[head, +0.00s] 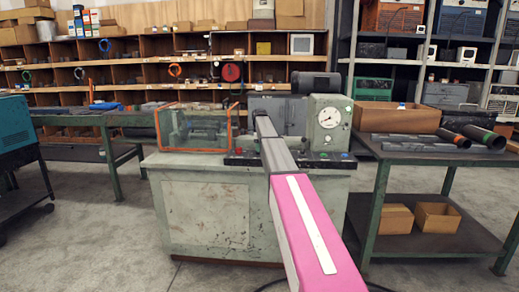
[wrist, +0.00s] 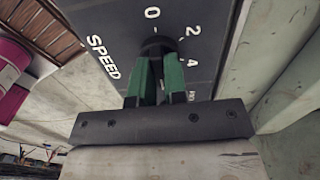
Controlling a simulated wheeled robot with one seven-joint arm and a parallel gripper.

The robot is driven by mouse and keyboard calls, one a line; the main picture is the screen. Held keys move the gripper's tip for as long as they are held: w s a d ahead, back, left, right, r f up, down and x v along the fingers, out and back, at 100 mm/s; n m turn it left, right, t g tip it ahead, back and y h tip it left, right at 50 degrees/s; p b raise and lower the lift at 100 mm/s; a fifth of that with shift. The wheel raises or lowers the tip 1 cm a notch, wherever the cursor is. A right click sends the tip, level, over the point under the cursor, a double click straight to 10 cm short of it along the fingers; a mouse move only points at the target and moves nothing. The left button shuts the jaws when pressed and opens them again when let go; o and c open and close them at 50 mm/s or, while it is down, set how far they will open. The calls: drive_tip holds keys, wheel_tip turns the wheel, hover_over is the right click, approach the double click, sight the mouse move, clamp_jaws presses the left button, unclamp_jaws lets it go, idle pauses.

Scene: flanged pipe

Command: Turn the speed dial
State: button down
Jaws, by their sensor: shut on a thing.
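The speed dial (wrist: 157,45) is a dark round knob on a dark panel (wrist: 195,20) in the wrist view. White marks 0, 2 and 4 and the word SPEED are printed around it. My gripper (wrist: 159,62) has green-sided fingers that are shut on the dial, one on each side. The fingers hide much of the knob, and I cannot tell where its pointer is. In the head view my pink and grey arm reaches to the grey-green machine (head: 215,210), and it hides the gripper and the dial.
A clear guard with an orange frame (head: 193,128) stands on the machine's left. A gauge (head: 328,118) stands on its right. A green workbench with black pipes (head: 470,137) is at the right, another bench (head: 100,118) at the left. Shelves line the back. Bare floor shows at front left.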

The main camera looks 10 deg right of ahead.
idle(0.4)
drive_tip(key=c, duration=1.2)
unclamp_jaws()
drive_tip(key=shift+o, duration=0.2)
drive_tip(key=shift+r, duration=0.1)
wheel_tip(320, 180, up, 11)
